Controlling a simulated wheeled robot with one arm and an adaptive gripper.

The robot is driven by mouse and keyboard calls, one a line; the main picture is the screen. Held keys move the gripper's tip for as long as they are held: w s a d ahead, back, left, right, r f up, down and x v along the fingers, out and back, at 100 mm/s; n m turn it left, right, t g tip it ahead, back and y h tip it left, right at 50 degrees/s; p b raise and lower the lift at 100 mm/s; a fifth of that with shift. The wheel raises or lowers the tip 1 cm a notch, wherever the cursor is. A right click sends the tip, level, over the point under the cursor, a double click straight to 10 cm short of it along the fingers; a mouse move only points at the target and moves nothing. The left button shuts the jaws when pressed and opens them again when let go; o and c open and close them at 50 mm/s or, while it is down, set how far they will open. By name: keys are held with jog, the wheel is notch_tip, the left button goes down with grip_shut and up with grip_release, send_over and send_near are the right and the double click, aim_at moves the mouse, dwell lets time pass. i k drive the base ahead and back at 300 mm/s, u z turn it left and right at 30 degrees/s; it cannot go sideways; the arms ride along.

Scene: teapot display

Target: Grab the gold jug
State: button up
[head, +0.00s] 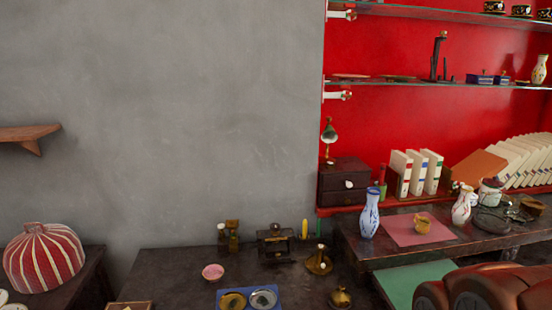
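A gold jug-like vessel (319,264) with a wide body and narrow neck stands on the dark low table (170,262), near its right end. A second, smaller gold vessel (340,299) with a pointed top stands in front of it, near the bottom edge of the view. I cannot tell for sure which is the gold jug; the first looks most like one. My gripper is not in view.
A blue tray (278,305) with two round dishes, a pink bowl (213,271) and a dark box-like object (275,241) stand near the vessels. A blue-white vase (369,214) stands on the higher table. A brown rounded object (480,290) fills the lower right.

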aim_at(422, 227)
jog(key=z, duration=1.85)
jog(key=i, duration=1.05)
jog(key=u, duration=2.3)
